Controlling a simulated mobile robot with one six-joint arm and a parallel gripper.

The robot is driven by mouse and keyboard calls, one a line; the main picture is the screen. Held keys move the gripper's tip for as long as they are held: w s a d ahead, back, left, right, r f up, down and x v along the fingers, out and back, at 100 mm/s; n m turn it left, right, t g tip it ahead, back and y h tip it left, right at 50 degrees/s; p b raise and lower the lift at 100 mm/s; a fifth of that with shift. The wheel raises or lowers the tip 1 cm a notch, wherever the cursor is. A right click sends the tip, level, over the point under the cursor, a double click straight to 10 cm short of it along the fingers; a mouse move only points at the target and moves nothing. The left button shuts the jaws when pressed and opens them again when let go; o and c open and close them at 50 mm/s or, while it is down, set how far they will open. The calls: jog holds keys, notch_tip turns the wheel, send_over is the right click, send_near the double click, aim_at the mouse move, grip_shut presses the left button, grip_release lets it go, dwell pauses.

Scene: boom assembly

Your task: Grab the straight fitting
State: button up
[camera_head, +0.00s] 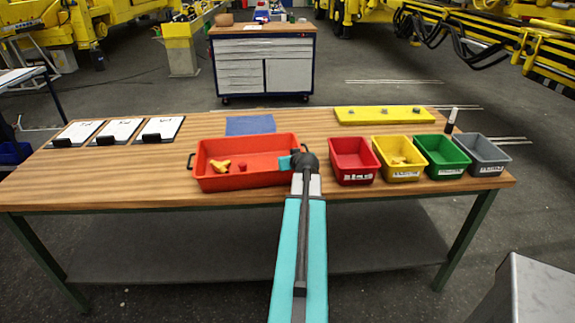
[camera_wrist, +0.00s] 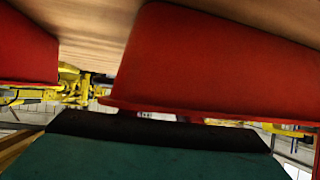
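An orange-red tray (camera_head: 222,183) stands on the workbench. A yellow fitting (camera_head: 219,166) and small red parts (camera_head: 242,167) lie in its left half. I cannot tell which part is the straight fitting. My arm reaches up to the tray's right end, and my gripper (camera_head: 285,162) is there, a small teal shape by the dark wrist. Its fingers are too small to make out. In the wrist view, a teal and black part of mine fills the bottom, with red container walls beyond; no fingers or held part show clearly.
Red (camera_head: 354,178), yellow (camera_head: 401,175), green (camera_head: 446,170) and grey (camera_head: 487,168) bins stand in a row right of the tray. A blue cloth (camera_head: 250,125), a yellow plate (camera_head: 384,115) and clipboards (camera_head: 119,130) lie behind. The bench's left front is clear.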

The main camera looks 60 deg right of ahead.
grip_shut()
jog(key=shift+r, duration=0.1)
notch_tip(320, 180, up, 10)
jog(key=b, duration=0.2)
dwell(0.7)
dwell(0.5)
